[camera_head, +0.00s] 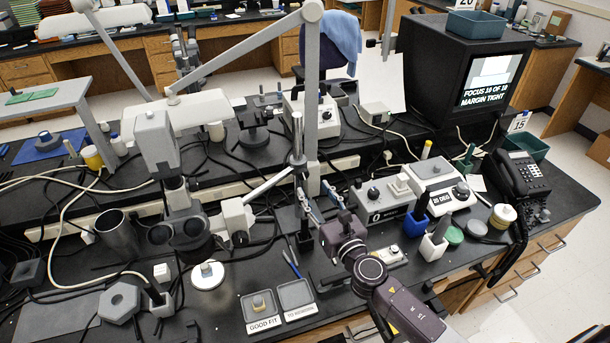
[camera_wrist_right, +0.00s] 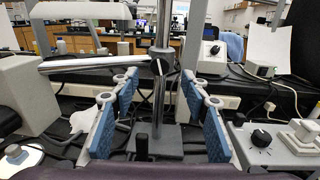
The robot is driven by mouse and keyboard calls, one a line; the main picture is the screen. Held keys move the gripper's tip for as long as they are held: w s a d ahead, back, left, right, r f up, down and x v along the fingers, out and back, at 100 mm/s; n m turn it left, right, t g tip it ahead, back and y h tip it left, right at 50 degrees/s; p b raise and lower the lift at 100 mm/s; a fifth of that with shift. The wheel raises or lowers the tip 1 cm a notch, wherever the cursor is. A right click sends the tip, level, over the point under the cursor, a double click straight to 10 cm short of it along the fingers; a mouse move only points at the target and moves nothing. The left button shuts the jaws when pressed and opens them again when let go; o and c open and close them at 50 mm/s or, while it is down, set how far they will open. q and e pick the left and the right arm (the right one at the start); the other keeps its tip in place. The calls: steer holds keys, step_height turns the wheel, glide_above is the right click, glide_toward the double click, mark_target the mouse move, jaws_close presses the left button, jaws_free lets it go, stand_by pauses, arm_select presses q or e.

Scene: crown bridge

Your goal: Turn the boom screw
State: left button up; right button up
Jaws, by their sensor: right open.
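A metal post (camera_head: 298,140) stands on the bench in the middle of the head view. A pale boom (camera_head: 268,187) runs from it down left toward the microscope (camera_head: 180,215). In the right wrist view, the post (camera_wrist_right: 159,105) rises ahead and the boom (camera_wrist_right: 95,62) meets it at a dark clamp (camera_wrist_right: 163,62). A small dark round spot, perhaps the boom screw (camera_wrist_right: 156,68), shows on this clamp. My right gripper (camera_head: 323,203) is open and empty, in front of the post. Its blue finger pads stand left and right of the post in the wrist view (camera_wrist_right: 160,100). My left gripper is not in view.
Two small trays (camera_head: 297,294) lie at the front edge. A control box (camera_head: 383,200) and a white balance-like unit (camera_head: 438,187) stand right of the post. A tall grey lamp arm (camera_head: 312,100) rises behind it. Cables cross the bench.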

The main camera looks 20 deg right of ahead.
mark_target(304, 176)
steer(key=w, duration=0.4)
steer(key=shift+a, duration=0.1)
steer(key=shift+w, duration=0.95)
jaws_close()
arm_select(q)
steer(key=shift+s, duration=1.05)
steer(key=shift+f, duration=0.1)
